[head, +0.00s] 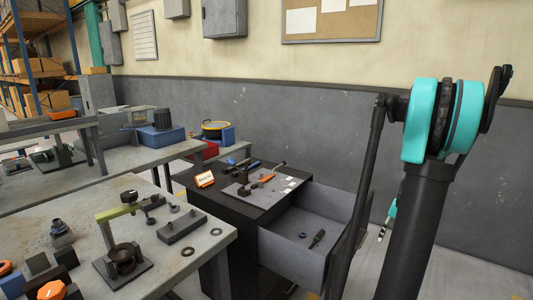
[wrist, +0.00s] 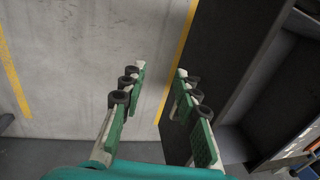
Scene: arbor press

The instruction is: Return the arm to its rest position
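My gripper (wrist: 160,73) is in the wrist view with its two green-padded fingers apart and nothing between them. It points at grey floor. In the head view, my arm stands folded at the right, with teal joints. A small teal and dark part (head: 388,218) shows beside its post, low in front of the wall; it looks like the gripper end, but the fingers are mostly hidden there. The gripper is apart from the drawer and the benches.
A black cabinet has its grey drawer (head: 310,248) pulled open, with a dark tool (head: 317,239) inside. Yellow lines (wrist: 178,60) mark the floor. Clear floor lies under the gripper.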

